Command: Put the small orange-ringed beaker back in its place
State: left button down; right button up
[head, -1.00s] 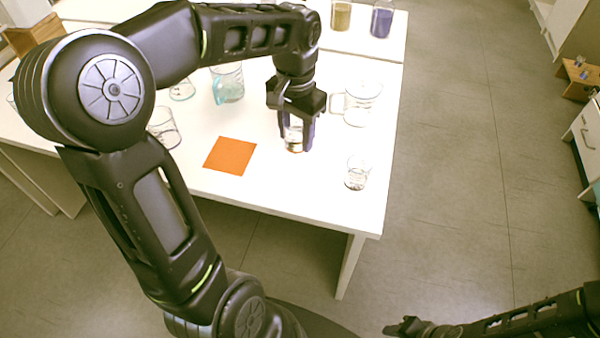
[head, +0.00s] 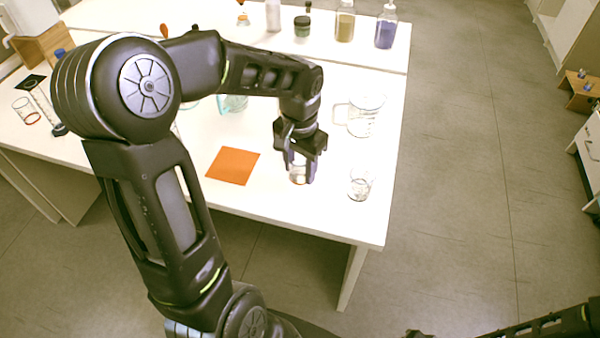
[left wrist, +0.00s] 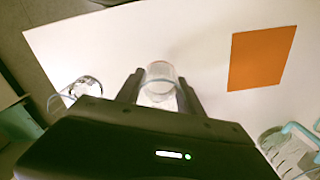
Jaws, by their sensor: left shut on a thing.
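My left gripper (head: 303,170) is shut on a small clear beaker (head: 298,174) near the table's front edge, to the right of the orange square mat (head: 233,166). In the left wrist view the beaker (left wrist: 160,82) sits between the two fingers, with a faint reddish-orange ring at its far end. The fingers hide part of it in the head view. I cannot tell whether its base touches the table. My right gripper (head: 418,334) is barely in view at the bottom edge, and its jaws cannot be made out.
A small clear beaker (head: 360,184) stands to the right of the held one, and a larger beaker with a handle (head: 362,116) behind it. A red-ringed glass (head: 27,111) is at far left. Several bottles line the back, including a purple one (head: 385,30).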

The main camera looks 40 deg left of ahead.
pick_arm(q)
notch_tip(320, 180, down, 2)
jog(key=shift+f, duration=0.25)
jog(key=shift+f, duration=0.15)
jog(key=c, duration=0.7)
grip_release()
jog(key=shift+c, duration=0.2)
jog(key=shift+r, duration=0.2)
